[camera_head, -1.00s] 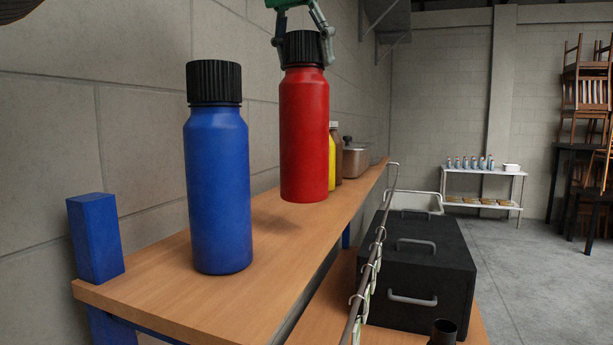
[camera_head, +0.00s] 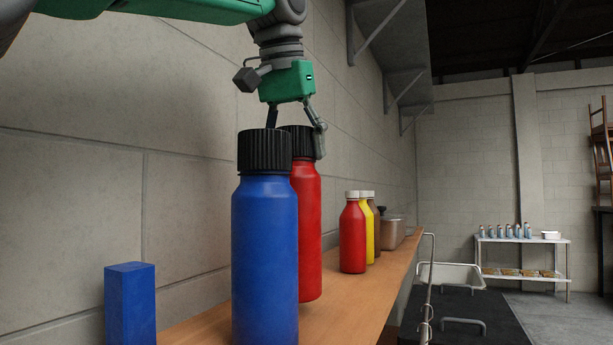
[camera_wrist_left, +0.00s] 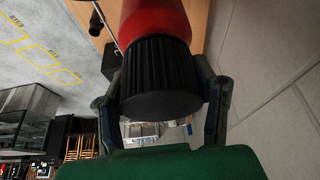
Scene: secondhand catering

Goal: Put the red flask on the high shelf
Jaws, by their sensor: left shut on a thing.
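The red flask (camera_head: 308,230) with its black ribbed cap hangs upright in my left gripper (camera_head: 296,137), whose fingers are shut around the cap. In the left wrist view the gripper (camera_wrist_left: 162,88) has a finger on either side of the cap, with the red body (camera_wrist_left: 150,18) beyond it. The blue flask (camera_head: 264,260) stands in front and hides part of the red one. The red flask is over a wooden shelf (camera_head: 375,292); I cannot tell whether its base touches. A grey bracketed wall shelf (camera_head: 402,45) is higher up. My right gripper is out of view.
A blue block (camera_head: 130,305) is at the near left. A red bottle (camera_head: 352,236), a yellow bottle (camera_head: 368,230) and a metal container (camera_head: 392,232) stand farther along the wooden shelf. A rail (camera_head: 428,285) runs along its right side, with a black box (camera_head: 465,315) below.

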